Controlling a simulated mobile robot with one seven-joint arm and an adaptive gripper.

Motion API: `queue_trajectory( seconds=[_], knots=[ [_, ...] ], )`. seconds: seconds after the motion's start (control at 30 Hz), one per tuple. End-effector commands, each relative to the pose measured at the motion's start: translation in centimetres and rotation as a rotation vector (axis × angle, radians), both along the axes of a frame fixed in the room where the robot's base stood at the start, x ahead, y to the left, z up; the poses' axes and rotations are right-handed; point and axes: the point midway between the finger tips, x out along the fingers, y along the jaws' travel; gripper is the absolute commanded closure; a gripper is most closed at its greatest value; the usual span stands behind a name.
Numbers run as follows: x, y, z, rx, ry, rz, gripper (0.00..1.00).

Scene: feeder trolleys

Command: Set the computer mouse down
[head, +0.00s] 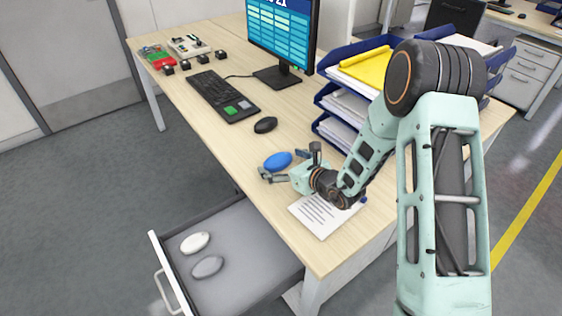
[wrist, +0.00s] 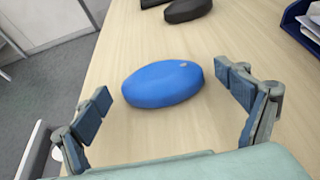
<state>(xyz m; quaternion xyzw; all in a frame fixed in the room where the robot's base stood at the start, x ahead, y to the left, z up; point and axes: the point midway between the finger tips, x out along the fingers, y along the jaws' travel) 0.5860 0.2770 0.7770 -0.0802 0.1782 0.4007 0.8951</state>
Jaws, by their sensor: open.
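A blue computer mouse (head: 278,161) rests on the wooden desk near its front edge. In the wrist view the blue mouse (wrist: 163,84) lies just ahead of and between the open fingers, with space on both sides. My gripper (head: 287,165) is low over the desk, open and empty, beside the blue mouse; its fingers also show in the wrist view (wrist: 167,97). A black mouse (head: 265,125) lies farther back on the desk, near the keyboard. A white mouse (head: 195,243) and a grey mouse (head: 208,267) lie in the open drawer (head: 245,272).
A keyboard (head: 222,95) and a monitor (head: 283,35) stand behind the mice. Blue paper trays (head: 330,97) stand to the right. A printed sheet (head: 322,215) lies under my wrist. The desk around the blue mouse is clear; its edge and the drawer are close.

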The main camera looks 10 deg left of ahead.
Motion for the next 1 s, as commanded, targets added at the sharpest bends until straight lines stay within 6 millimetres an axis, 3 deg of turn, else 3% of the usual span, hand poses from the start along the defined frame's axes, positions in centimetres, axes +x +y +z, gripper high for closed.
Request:
queue_trajectory(
  seconds=[0.27,0.7,1.0],
  knots=[
    [0.0,0.0,0.6,0.000,0.000,0.000,0.08],
    [-5.4,-6.2,3.8,-0.001,-0.001,-0.002,0.08],
    [-7.3,-8.2,4.9,0.000,0.000,0.000,0.08]
  ],
)
